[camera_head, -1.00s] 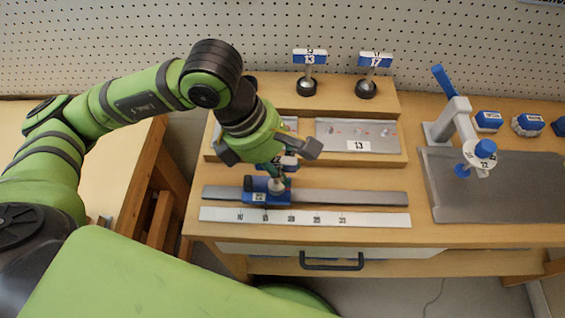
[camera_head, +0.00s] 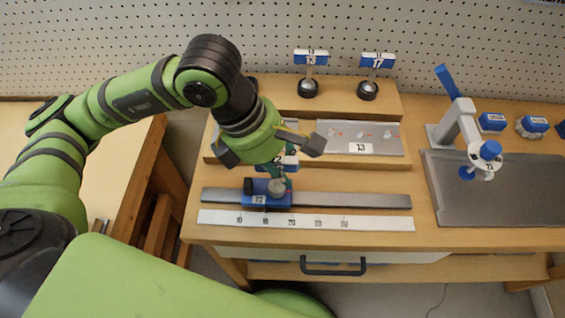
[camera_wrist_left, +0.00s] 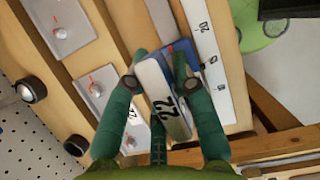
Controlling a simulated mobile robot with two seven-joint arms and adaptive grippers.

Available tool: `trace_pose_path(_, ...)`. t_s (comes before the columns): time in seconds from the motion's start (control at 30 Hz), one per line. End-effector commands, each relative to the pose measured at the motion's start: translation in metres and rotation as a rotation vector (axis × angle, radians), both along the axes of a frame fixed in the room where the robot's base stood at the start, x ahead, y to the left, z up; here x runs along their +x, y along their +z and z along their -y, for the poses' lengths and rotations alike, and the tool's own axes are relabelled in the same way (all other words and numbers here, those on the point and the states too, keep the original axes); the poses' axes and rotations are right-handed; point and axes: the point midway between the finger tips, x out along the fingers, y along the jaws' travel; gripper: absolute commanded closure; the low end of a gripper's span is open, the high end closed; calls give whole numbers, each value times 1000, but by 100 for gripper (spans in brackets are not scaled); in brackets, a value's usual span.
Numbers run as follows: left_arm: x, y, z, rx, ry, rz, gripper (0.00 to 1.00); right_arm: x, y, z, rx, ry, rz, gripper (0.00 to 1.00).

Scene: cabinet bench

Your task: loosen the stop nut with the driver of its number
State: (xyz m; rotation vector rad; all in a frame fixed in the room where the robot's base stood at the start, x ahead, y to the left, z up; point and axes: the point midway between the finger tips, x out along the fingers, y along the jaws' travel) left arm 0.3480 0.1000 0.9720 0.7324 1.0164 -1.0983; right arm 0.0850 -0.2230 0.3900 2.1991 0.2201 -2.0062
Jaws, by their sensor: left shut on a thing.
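The driver (camera_head: 278,161) has a white-and-blue bar handle. In the left wrist view its handle (camera_wrist_left: 163,100) shows the number 22. My left gripper (camera_head: 284,166) is shut on this handle, with one finger on each side. The handle is above the blue stop block (camera_head: 256,200) on the grey rail (camera_head: 350,201). The block has a small number label. A round grey part, seemingly the stop nut (camera_head: 277,187), is at the block's top, under the driver. I cannot tell whether the driver touches the nut. My right gripper is not in view.
Drivers 13 (camera_head: 311,59) and 17 (camera_head: 377,62) stand on the rear shelf. A scale strip (camera_head: 370,223) lies before the rail.

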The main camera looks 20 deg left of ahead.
Motion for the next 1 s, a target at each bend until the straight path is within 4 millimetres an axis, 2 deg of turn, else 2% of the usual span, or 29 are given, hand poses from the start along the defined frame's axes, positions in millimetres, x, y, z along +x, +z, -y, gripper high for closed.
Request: trace_pose_path(1.0, 0, 42, 0, -1, 1, 2, 100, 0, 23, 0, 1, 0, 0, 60)
